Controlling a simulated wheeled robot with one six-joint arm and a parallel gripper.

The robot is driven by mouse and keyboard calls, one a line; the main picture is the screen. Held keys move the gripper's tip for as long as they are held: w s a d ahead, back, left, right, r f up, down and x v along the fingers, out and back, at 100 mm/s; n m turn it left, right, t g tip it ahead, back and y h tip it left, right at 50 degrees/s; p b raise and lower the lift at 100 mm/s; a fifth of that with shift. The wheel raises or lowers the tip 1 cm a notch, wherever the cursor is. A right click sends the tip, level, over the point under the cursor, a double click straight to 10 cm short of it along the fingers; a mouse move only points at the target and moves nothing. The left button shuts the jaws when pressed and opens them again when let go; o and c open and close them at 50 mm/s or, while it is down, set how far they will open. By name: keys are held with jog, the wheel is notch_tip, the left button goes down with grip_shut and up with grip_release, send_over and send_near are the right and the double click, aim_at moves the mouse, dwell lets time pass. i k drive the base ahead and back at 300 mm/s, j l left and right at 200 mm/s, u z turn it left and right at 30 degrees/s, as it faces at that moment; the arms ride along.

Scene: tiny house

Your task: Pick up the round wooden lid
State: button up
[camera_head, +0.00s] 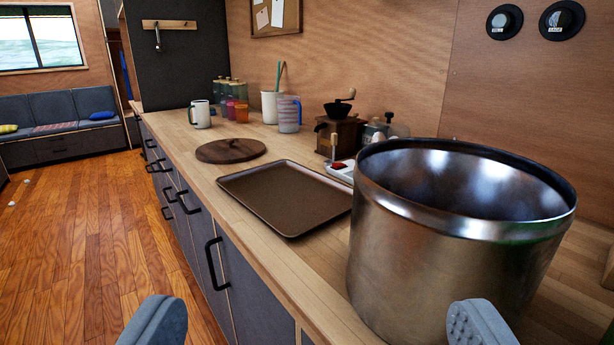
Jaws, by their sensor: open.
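My gripper (318,325) shows at the bottom edge as two grey, rounded fingertips set wide apart. It is open, with nothing between the fingers. It is well short of the lid, on the near side. The right fingertip overlaps the large metal pot in the picture; I cannot tell whether they touch.
The large open metal pot (440,250) stands at the near right. The shallow brown tray (285,195) lies between it and the lid. A white mug (200,114), a clear measuring jug (289,114) and a coffee grinder (338,130) stand behind the lid. The wooden floor at left is mostly clear.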

aim_at(230, 151)
jog(key=i+j+z, duration=0.1)
jog(key=i+j, duration=1)
jog(key=j, duration=0.2)
jog(key=i+j+z, duration=0.15)
jog(key=i+j, duration=0.45)
